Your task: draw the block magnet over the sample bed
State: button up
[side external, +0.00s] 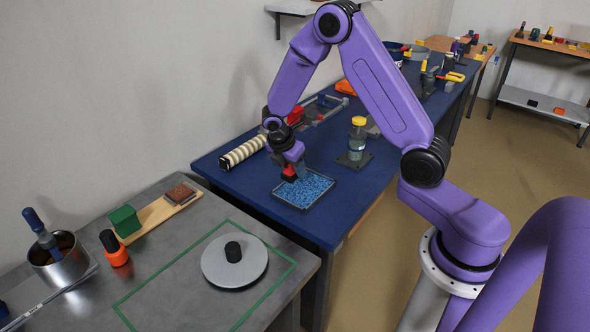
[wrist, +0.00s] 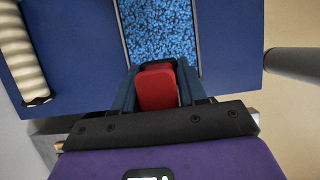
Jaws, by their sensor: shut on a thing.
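The sample bed (side external: 318,190) is a shallow dark-rimmed tray filled with blue granules, near the front edge of the blue table. It also shows in the wrist view (wrist: 160,32). My gripper (side external: 294,170) is shut on the red block magnet (side external: 289,171), over the tray's far left edge. In the wrist view the red magnet (wrist: 157,88) sits between the fingers of my gripper (wrist: 158,85), at the near end of the granules. The gap between magnet and granules cannot be told. The magnet's underside is hidden.
A yellow-capped jar (side external: 357,140) stands on a dark base right of the tray. A cream-striped roll (side external: 243,151) lies to the left. The grey table (side external: 180,280) in front holds a round white disc (side external: 234,262) with a black knob. The blue table between tray and jar is clear.

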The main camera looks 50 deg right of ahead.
aim_at(295, 195)
jog(key=shift+f, duration=3.8)
jog(key=shift+d, duration=2.3)
jog(key=shift+d+r, duration=0.1)
jog(key=shift+d, duration=3.1)
jog(key=shift+d+f, duration=0.2)
jog(key=shift+d, duration=0.4)
jog(key=shift+a, duration=6.25)
jog(key=shift+d+r, duration=0.15)
jog(key=shift+r, duration=3.9)
